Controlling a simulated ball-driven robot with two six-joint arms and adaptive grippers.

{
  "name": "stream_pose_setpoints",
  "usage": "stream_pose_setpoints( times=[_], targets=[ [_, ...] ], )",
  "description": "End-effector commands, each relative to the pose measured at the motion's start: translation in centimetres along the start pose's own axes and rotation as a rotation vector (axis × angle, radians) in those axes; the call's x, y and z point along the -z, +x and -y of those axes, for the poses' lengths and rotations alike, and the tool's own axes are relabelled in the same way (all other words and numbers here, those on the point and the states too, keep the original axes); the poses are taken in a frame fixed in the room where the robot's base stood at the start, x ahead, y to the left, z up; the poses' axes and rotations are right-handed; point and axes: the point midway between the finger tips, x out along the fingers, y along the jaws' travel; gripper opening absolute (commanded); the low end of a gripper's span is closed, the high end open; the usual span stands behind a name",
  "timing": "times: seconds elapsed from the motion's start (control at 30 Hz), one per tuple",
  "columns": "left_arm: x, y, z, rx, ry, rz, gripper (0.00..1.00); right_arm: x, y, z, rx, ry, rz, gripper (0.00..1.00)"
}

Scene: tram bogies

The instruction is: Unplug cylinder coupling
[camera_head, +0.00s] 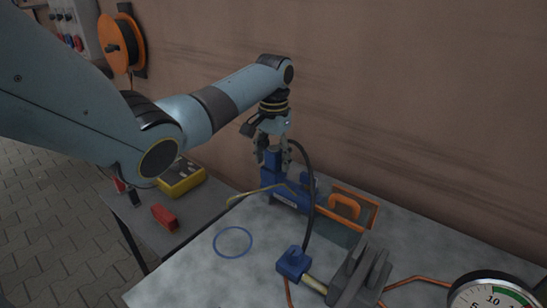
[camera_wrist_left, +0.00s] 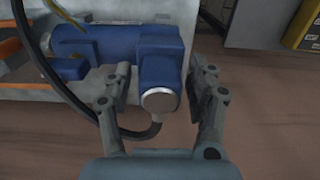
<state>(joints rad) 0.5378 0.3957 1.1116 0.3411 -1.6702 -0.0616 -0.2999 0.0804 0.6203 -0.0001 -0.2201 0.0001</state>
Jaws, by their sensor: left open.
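My left gripper (camera_head: 272,152) points down over a blue cylinder unit (camera_head: 290,197) at the back of the grey table. In the left wrist view its fingers (camera_wrist_left: 158,84) are open on either side of a blue upright part with a silver round end (camera_wrist_left: 160,103). The fingers look apart from it. A black hose (camera_head: 307,180) arches from near the gripper down to a blue block with a brass-coloured barrel (camera_head: 293,262). The hose also shows in the left wrist view (camera_wrist_left: 66,85). My right gripper is not in view.
A grey finned part (camera_head: 361,277) and a pressure gauge (camera_head: 492,290) are at the front right. A blue ring (camera_head: 232,242) lies at left. A side bench holds a yellow case (camera_head: 181,180) and a red block (camera_head: 165,217).

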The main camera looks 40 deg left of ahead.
Motion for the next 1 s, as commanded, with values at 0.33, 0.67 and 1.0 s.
stream_pose_setpoints(
  times=[0.33,0.67,1.0],
  targets=[
    [0.02,-0.10,-0.01,0.000,0.001,-0.001,0.58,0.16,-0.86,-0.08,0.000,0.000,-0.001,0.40],
    [0.01,-0.02,-0.01,0.000,0.000,-0.001,0.42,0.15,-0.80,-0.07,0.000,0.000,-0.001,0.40],
    [0.01,-0.02,-0.01,0.000,0.000,0.000,0.00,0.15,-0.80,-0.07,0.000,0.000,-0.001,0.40]
  ],
)
